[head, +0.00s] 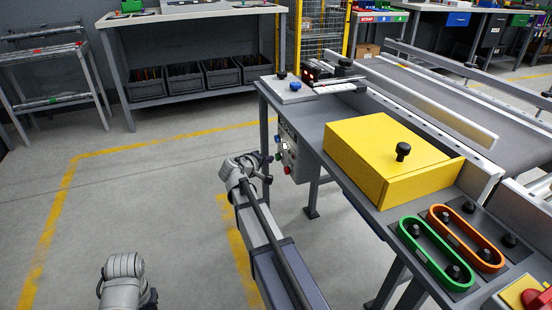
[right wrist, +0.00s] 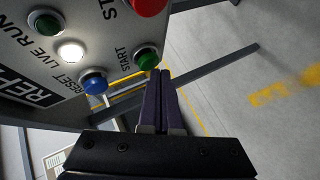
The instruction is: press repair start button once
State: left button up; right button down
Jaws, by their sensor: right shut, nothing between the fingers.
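The control panel (head: 287,152) hangs on the side of the workbench, with small buttons facing my right arm. In the right wrist view the panel (right wrist: 75,110) fills the upper left and shows part of a word starting "REP". The green button marked START (right wrist: 147,59) is just up-left of my fingertips. My right gripper (head: 266,170) is shut and empty, close to the panel; its fingers also show in the right wrist view (right wrist: 160,74). I cannot tell whether the tips touch the button. My left gripper is out of view.
Near START are a blue RESET button (right wrist: 93,81), a lit white lamp (right wrist: 70,52), a red button (right wrist: 148,5) and another green one (right wrist: 45,22). A yellow box (head: 375,150) stands on the bench. The floor left of the bench is open.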

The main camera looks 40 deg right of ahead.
jog(key=shift+s+d, duration=0.2)
jog(key=shift+d, duration=0.6)
dwell(0.9)
jog(key=shift+a, duration=0.1)
jog(key=shift+w+a, duration=0.25)
jog(key=shift+a, duration=0.85)
jog(key=a, duration=0.2)
jog(key=w+a, duration=0.1)
jog(key=a, duration=0.2)
jog(key=shift+w, duration=0.1)
dwell(0.6)
